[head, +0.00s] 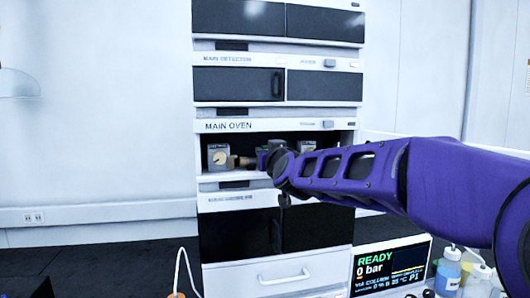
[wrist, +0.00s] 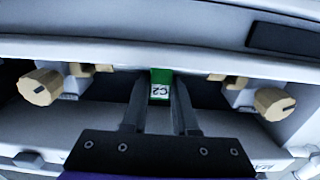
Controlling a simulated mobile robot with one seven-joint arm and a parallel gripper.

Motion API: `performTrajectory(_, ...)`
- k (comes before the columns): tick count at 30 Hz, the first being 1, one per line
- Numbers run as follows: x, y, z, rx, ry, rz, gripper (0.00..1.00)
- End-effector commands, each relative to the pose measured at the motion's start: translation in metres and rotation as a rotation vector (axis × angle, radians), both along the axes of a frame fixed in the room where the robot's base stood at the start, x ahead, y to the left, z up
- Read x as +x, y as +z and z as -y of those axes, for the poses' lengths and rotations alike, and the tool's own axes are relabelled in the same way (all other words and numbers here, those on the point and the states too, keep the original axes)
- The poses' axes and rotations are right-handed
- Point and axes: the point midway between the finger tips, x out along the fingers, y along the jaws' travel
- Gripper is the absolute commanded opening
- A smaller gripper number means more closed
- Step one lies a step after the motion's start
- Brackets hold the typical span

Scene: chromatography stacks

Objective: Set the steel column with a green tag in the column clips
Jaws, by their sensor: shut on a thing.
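The green tag (wrist: 161,77), marked C2, shows between the fingers of my gripper (wrist: 160,92) in the wrist view. My gripper is shut on the tagged column; its steel body is mostly hidden by the fingers and shadow. In the head view my gripper (head: 268,157) reaches into the open main oven (head: 225,126), and the column cannot be made out there. The column clips cannot be made out clearly in either view. Brass-coloured fittings lie to the left (wrist: 92,69) and right (wrist: 226,79) of the tag.
Tan knobs stand at the left (wrist: 40,87) and right (wrist: 274,103) inside the oven opening. The oven's upper edge and front shelf bound the space. A READY screen (head: 390,267) and bottles (head: 449,270) stand at lower right in the head view.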

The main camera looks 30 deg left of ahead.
Motion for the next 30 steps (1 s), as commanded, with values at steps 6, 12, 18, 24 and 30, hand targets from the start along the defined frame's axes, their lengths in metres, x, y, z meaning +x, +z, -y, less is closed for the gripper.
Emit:
performTrajectory(6,0.0007,-0.0007,0.0006,0.0,-0.001,0.001,0.0)
performTrajectory(12,0.0006,-0.0005,0.0005,0.0,0.0,0.001,0.38)
performTrajectory(18,0.0005,-0.0007,0.0004,0.0,0.0,0.001,0.62)
performTrajectory(24,0.0003,-0.0014,0.0005,-0.001,0.0,0.001,0.62)
performTrajectory(30,-0.0081,-0.0022,0.0076,-0.001,0.0,0.003,0.62)
